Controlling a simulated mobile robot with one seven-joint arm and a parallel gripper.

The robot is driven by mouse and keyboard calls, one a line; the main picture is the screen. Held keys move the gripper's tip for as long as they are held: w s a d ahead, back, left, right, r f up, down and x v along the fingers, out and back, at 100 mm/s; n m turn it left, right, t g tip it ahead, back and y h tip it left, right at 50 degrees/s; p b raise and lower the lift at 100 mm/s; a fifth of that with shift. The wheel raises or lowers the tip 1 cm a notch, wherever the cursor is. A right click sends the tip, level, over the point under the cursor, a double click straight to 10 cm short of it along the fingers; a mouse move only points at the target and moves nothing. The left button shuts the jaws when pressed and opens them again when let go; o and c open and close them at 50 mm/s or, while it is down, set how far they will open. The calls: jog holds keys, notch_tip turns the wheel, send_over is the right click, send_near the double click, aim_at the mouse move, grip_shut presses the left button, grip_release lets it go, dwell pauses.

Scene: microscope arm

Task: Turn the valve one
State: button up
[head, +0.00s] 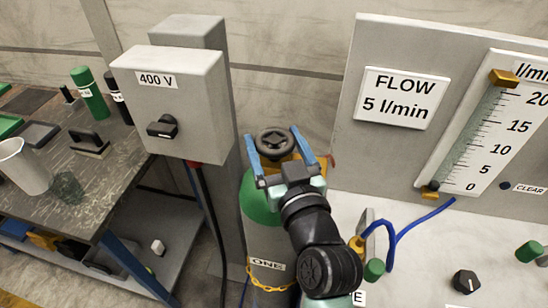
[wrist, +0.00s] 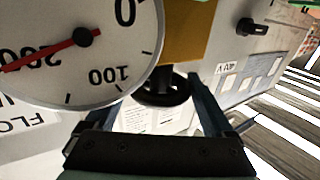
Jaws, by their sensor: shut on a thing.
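Valve one is a dark round handwheel (head: 275,142) on top of the green-shouldered gas cylinder (head: 262,203), which bears the label ONE (head: 268,264). My gripper (head: 277,138) reaches over the cylinder top, its two blue fingers on either side of the handwheel and shut on it.
A grey 400 V box (head: 180,95) with a black knob stands left of the cylinder. A panel (head: 340,100) with a FLOW 5 l/min sign (head: 398,97) and a flow scale (head: 500,130) stands right. A cluttered bench (head: 105,165) is at left. A yellow chain (head: 268,287) crosses the cylinder.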

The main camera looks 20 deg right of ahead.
jog(key=shift+s+d+f+n+y+b, duration=0.1)
jog(key=shift+d+f+n+y+b, duration=0.2)
jog(key=shift+n+y+b, duration=0.5)
jog(key=shift+s+a+n+y+b, duration=0.1)
jog(key=shift+n+y+b, duration=0.2)
jog(key=shift+y+b, duration=0.45)
jog(key=shift+r, duration=0.1)
jog(key=o, duration=1.1)
jog(key=shift+s, duration=0.1)
jog(key=shift+a+r, duration=0.1)
jog(key=s, duration=0.4)
jog(key=s+d+b, duration=0.1)
jog(key=s, duration=0.3)
jog(key=s+b, duration=0.1)
jog(key=s, duration=0.4)
jog(key=shift+d, duration=0.3)
